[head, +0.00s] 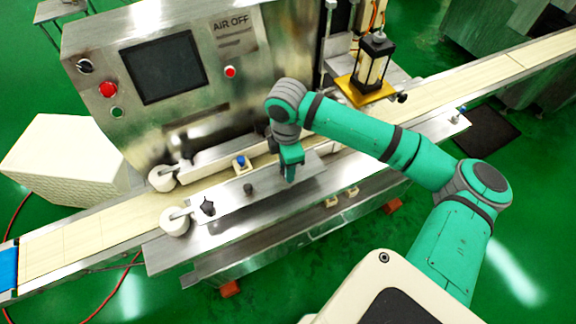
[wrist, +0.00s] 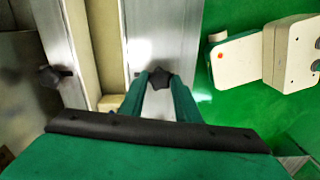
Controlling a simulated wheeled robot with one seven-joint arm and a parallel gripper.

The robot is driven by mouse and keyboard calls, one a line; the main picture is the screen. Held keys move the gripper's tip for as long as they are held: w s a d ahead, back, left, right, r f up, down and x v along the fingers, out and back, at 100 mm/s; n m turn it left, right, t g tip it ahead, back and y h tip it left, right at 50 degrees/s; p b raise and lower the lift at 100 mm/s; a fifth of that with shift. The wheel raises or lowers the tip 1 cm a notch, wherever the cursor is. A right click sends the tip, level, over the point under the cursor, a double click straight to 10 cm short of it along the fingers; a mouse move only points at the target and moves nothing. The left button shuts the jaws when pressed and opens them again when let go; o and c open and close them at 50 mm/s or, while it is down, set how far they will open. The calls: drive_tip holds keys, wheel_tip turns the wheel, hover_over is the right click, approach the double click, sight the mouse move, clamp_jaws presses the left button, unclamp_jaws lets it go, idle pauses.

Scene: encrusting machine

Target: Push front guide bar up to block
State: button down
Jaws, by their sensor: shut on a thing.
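The front guide bar (head: 230,199) is a long metal bar along the near side of the conveyor, with a white roller (head: 174,221) at its left end. A dark star knob (head: 208,207) sits on its left part. My gripper (head: 289,172) is down at the bar's right part. In the wrist view its fingers (wrist: 160,84) are closed around another dark star knob (wrist: 160,74) on the metal bar (wrist: 162,30). A small cream block with a blue top (head: 241,163) sits at the belt, left of my gripper. My fingers hide part of the knob.
The rear guide bar (head: 212,158) runs along the far side, below the machine's screen panel (head: 164,68). The conveyor belt (head: 90,235) extends left and right. A black-and-yellow unit (head: 373,65) stands to the right, behind my arm. Green floor lies in front.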

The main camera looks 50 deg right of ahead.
drive_tip(key=shift+w, duration=0.15)
drive_tip(key=c, duration=2.5)
unclamp_jaws()
drive_tip(key=shift+w+d+r, duration=0.1)
drive_tip(key=shift+w+d, duration=0.1)
drive_tip(key=shift+w, duration=0.3)
drive_tip(key=shift+w+d+r, duration=0.1)
drive_tip(key=shift+w+d, duration=0.05)
drive_tip(key=shift+w, duration=0.3)
drive_tip(key=o, duration=1.2)
drive_tip(key=shift+f, duration=0.1)
drive_tip(key=shift+c, duration=0.2)
wheel_tip(320, 180, up, 11)
drive_tip(key=shift+s+f, duration=0.15)
drive_tip(key=shift+s, duration=0.05)
